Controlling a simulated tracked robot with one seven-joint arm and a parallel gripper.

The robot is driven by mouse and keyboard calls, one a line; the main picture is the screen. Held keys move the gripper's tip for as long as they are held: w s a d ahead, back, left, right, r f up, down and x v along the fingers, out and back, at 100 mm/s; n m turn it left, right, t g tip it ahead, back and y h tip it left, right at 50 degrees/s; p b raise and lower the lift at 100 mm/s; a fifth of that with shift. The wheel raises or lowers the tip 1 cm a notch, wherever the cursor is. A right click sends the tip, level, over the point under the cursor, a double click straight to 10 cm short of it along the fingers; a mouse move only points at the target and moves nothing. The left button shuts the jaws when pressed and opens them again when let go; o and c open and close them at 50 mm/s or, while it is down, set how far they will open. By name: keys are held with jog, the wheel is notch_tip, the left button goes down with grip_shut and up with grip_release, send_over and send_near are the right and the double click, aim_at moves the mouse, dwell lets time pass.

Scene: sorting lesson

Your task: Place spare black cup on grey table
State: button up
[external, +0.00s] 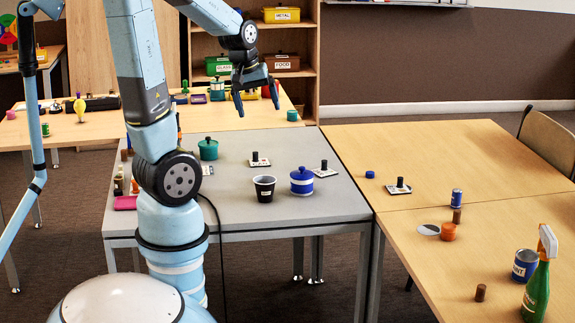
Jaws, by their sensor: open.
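No second black cup is clearly visible.
A green pot (208,149) and several cards with black knobs stand on the grey table. A pink item (126,203) lies at its left. The wooden table (440,150) at right holds a spray bottle (540,280), cans and small cylinders. Shelves with bins stand behind.

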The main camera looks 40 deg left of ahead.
jog(key=s+r+m+t+y, duration=0.1)
jog(key=s+r+m+t, duration=0.1)
jog(key=s+r+m, duration=0.4)
jog(key=s+d+r, duration=0.1)
jog(key=s+r, duration=0.3)
jog(key=s, duration=0.3)
jog(key=shift+r+m+t, duration=0.15)
jog(key=shift+m+t, duration=0.15)
